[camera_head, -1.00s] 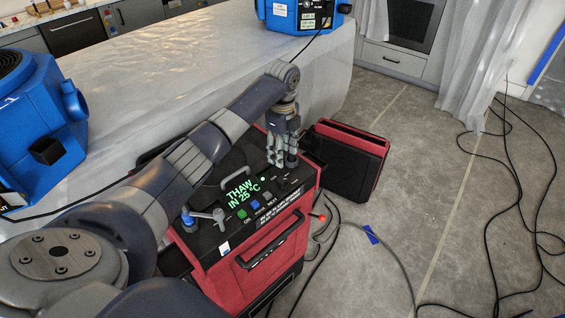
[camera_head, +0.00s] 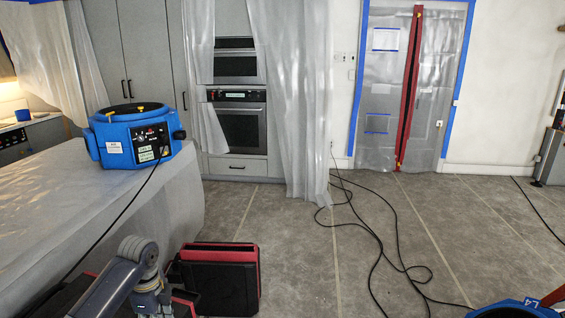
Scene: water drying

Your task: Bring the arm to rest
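My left arm enters at the lower left of the head view, and my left gripper (camera_head: 152,303) points down at the bottom edge. Its fingertips are cut off, so I cannot tell whether it is open or shut. It is over or beside the red and black machine (camera_head: 48,300), of which only a small part shows behind the arm. The machine's control panel is out of view. My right gripper is not in view.
A red and black case (camera_head: 222,283) stands just right of my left gripper. A blue air mover (camera_head: 130,135) sits on the plastic-covered counter (camera_head: 150,205). Black cables (camera_head: 375,235) cross the open floor. Another blue unit (camera_head: 512,311) shows at the lower right.

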